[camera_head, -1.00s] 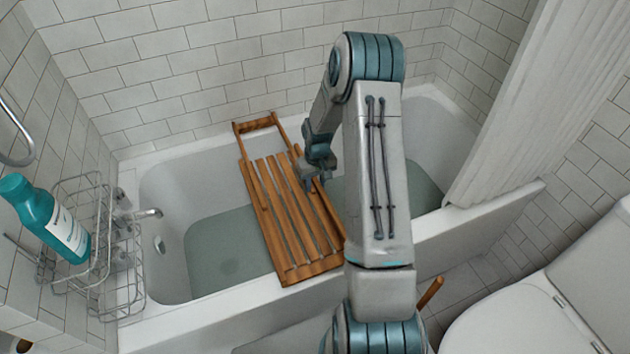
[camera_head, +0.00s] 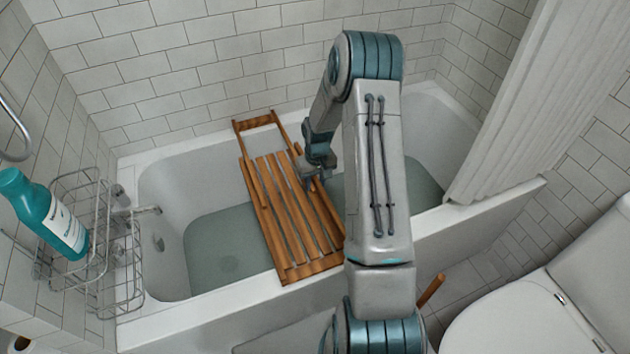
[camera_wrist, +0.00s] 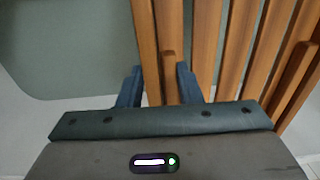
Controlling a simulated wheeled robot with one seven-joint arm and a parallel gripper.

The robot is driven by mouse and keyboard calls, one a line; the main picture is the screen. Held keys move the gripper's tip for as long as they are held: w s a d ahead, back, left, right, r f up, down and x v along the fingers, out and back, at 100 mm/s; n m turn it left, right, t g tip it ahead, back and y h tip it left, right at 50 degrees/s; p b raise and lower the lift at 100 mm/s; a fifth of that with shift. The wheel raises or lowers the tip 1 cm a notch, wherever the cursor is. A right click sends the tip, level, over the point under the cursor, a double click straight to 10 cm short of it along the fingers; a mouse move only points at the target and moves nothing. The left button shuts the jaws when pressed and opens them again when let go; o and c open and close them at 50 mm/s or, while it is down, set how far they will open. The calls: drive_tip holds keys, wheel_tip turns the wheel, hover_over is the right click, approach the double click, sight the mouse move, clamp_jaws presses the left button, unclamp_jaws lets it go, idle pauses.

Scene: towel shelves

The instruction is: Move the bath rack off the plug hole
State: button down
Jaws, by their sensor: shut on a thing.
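The wooden slatted bath rack (camera_head: 262,200) lies across the bathtub (camera_head: 200,312), tilted at an angle, its far end by the back rim and its near end by the front rim. My gripper (camera_head: 312,180) is at the rack's right side. In the wrist view its dark fingers (camera_wrist: 159,86) are on either side of a wooden bar of the rack (camera_wrist: 168,68), shut on it.
A wire caddy (camera_head: 122,262) with a teal bottle (camera_head: 45,215) hangs at the left end, near the tap (camera_head: 146,211). A white curtain (camera_head: 515,110) hangs at the right. A toilet (camera_head: 510,310) stands at the front right. The tub's left part is free of objects above the water.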

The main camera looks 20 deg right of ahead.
drive_tip(key=shift+f, duration=0.15)
drive_tip(key=c, duration=0.9)
unclamp_jaws()
drive_tip(key=shift+c, duration=0.2)
wheel_tip(320, 180, up, 14)
drive_tip(key=p, duration=0.1)
drive_tip(key=s+a+r+t+h+p, duration=0.1)
drive_tip(key=s+a+r+p, duration=0.2)
drive_tip(key=s+r, duration=0.45)
drive_tip(key=s+a+r+p, duration=0.3)
drive_tip(key=s+a+r, duration=0.1)
drive_tip(key=r, duration=0.7)
drive_tip(key=s+a+r+p, duration=0.2)
drive_tip(key=s+r, duration=0.2)
drive_tip(key=s, duration=0.3)
drive_tip(key=s+a+r+t+p, duration=0.1)
drive_tip(key=s+a+r+p, duration=0.1)
drive_tip(key=s+r, duration=0.3)
drive_tip(key=s, duration=0.3)
drive_tip(key=shift+a+t+y, duration=0.25)
drive_tip(key=shift+t+y, duration=0.05)
